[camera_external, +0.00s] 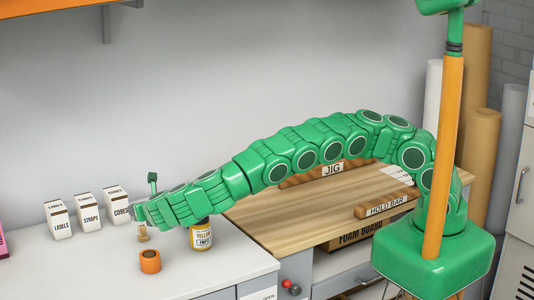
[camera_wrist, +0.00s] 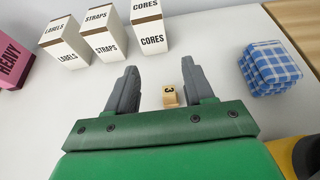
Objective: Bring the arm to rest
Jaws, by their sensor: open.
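My arm stretches in the outside view from its green base at the right, over the wooden board, to the white counter at the left. My gripper (camera_external: 138,214) is at its end, low over the counter; it also shows in the wrist view (camera_wrist: 159,78). Its two grey fingers are apart with nothing gripped. A small wooden block marked 3 (camera_wrist: 170,96) shows between the fingers in the wrist view, touching neither. In the outside view a small wooden piece (camera_external: 143,235) shows just below the gripper.
Boxes marked LABELS (camera_external: 58,221), STRAPS (camera_external: 88,211) and CORES (camera_external: 116,204) stand behind the gripper. An orange roll (camera_external: 150,262) and a yellow can (camera_external: 202,238) stand nearby. A blue checked cloth (camera_wrist: 268,68) lies right. A hold bar (camera_external: 386,205) lies on the board.

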